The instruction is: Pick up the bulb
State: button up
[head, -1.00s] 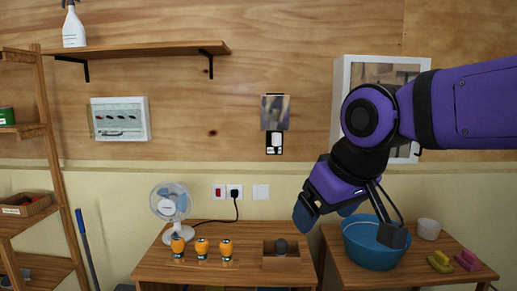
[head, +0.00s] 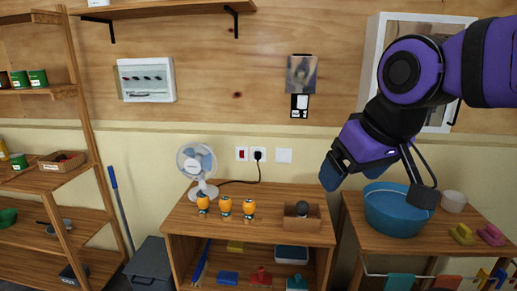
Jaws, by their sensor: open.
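A small dark grey round object (head: 302,209) sits in an open wooden box (head: 313,222) at the right end of the wooden table top. It may be the bulb; it is too small to tell. My gripper (head: 352,175) is open and empty, in the air up and to the right of the box, touching nothing.
A fan (head: 197,168) stands behind the orange pieces. A blue basin (head: 394,212) and a white pot (head: 453,201) are on the right table. The shelf below (head: 228,261) holds several items. A ladder-like rack (head: 80,140) stands left. The table's middle is clear.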

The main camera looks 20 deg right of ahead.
aim_at(225, 202)
jog(key=i+j+z, duration=0.1)
jog(key=i+j, duration=0.3)
jog(key=j, duration=0.25)
jog(key=i+j+z, duration=0.15)
jog(key=i+j, duration=0.2)
jog(key=j, duration=0.3)
jog(key=i+j+z, duration=0.15)
jog(key=j, duration=0.2)
jog(key=i+j, duration=0.2)
jog(key=j, duration=0.15)
jog(key=z, duration=0.05)
